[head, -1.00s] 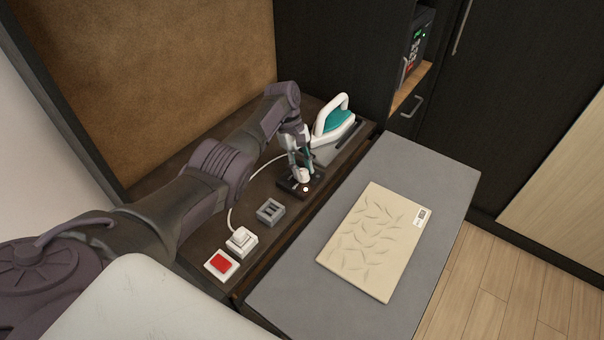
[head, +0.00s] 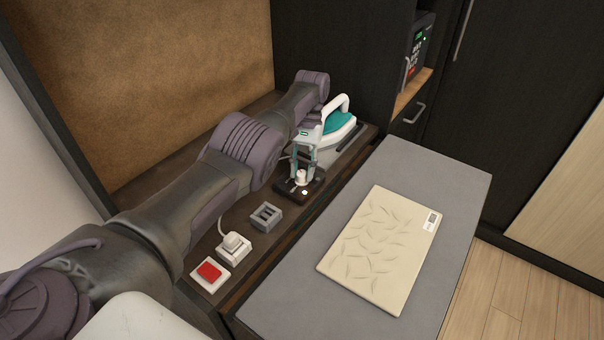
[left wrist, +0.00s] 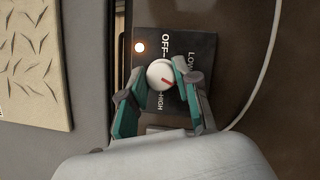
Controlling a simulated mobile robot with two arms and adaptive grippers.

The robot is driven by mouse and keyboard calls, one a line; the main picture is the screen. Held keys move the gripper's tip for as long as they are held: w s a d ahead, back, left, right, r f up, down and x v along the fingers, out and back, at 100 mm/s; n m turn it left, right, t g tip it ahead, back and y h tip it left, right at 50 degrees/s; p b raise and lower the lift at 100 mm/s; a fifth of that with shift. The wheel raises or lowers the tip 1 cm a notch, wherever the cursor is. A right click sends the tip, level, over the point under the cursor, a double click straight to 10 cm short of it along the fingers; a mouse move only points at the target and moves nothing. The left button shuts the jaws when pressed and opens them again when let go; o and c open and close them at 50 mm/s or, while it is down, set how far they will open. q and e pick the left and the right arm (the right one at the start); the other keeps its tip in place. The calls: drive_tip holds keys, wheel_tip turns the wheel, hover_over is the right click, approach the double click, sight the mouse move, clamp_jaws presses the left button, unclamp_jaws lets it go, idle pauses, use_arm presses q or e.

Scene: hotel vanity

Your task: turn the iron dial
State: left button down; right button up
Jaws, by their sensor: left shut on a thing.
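A small lamp (left wrist: 139,47) glows on the panel. In the head view the dial (head: 301,176) stands on the dark box. My left gripper (left wrist: 160,84) is shut on the dial, with teal-and-grey fingers on both sides; it also shows in the head view (head: 301,170). My right gripper is not in view.
The teal and white iron (head: 338,121) rests behind the panel. A grey socket block (head: 265,216), a white plug (head: 233,246) with a cable and a red switch (head: 209,271) line the counter. A beige patterned board (head: 380,248) lies on the grey surface (head: 288,288).

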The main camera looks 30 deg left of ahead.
use_arm(q)
drive_tip(key=shift+d+r+m+y, duration=0.1)
drive_tip(key=shift+m+y, duration=0.3)
drive_tip(key=shift+m, duration=0.6)
drive_tip(key=m+y+p, duration=0.1)
drive_tip(key=m+p, duration=0.1)
drive_tip(key=shift+r+m, duration=0.15)
drive_tip(key=shift+m, duration=0.25)
drive_tip(key=m+y+p, duration=0.1)
drive_tip(key=m+p, duration=0.2)
drive_tip(key=m+t+y+p, duration=0.1)
drive_tip(key=m+p, duration=0.2)
drive_tip(key=p, duration=0.1)
drive_tip(key=shift+s+d, duration=0.1)
drive_tip(key=shift+d, duration=0.05)
drive_tip(key=shift+f+m+t+y+p, duration=0.2)
drive_tip(key=shift+m+t+y+p, duration=0.2)
drive_tip(key=shift+m+p, duration=0.9)
